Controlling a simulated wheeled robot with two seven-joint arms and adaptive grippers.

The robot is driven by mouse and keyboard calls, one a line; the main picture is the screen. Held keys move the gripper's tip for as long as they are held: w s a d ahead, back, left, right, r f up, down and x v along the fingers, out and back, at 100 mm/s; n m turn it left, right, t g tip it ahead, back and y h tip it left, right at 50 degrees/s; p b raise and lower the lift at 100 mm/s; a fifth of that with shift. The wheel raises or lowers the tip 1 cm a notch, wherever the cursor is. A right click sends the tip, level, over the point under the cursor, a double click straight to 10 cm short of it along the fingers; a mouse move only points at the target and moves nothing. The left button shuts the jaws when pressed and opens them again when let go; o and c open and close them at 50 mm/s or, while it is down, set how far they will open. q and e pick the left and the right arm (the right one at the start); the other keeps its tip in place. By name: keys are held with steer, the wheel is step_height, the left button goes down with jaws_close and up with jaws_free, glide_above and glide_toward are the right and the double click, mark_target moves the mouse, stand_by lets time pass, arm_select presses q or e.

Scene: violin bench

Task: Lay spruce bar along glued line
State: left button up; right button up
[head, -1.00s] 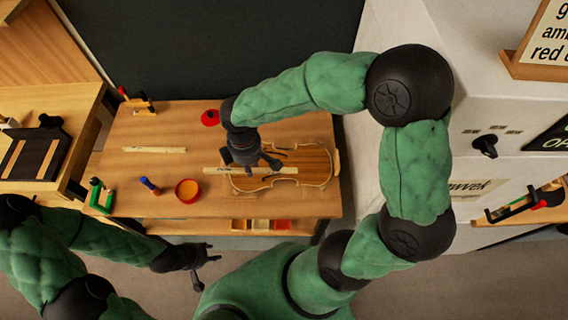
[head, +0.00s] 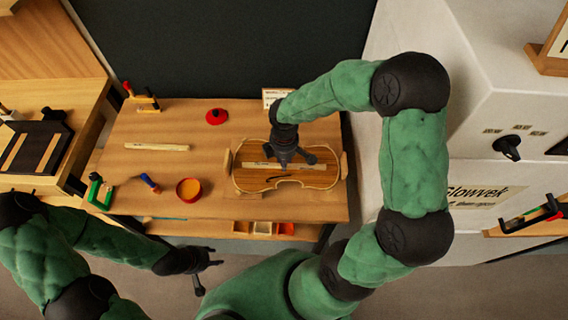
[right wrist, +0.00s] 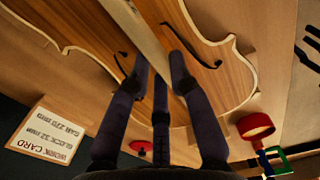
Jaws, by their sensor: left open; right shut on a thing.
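The violin plate (head: 250,183) lies on the bench with its inside up, a pale rim around it. My right gripper (head: 297,159) is shut on the pale spruce bar (head: 256,165), which runs lengthwise over the plate. In the right wrist view, the bar (right wrist: 142,27) passes between the fingertips (right wrist: 158,80), with the plate (right wrist: 215,85) and its dark f-holes below. I cannot tell whether the bar touches the plate. No glued line can be made out. My left gripper (head: 209,272) is open and empty, in front of the bench.
A second pale strip (head: 157,147) lies on the bench (head: 170,118) at left. A red pot (head: 189,190), a blue-handled tool (head: 149,183), a green clamp (head: 98,192) and a red lid (head: 216,116) stand around it. A card (head: 272,97) is behind the plate.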

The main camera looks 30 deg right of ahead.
steer(key=shift+f, duration=0.65)
steer(key=shift+f, duration=0.1)
steer(key=o, duration=0.9)
steer(key=shift+c, duration=0.2)
step_height(320, 180, up, 12)
steer(key=p, duration=0.3)
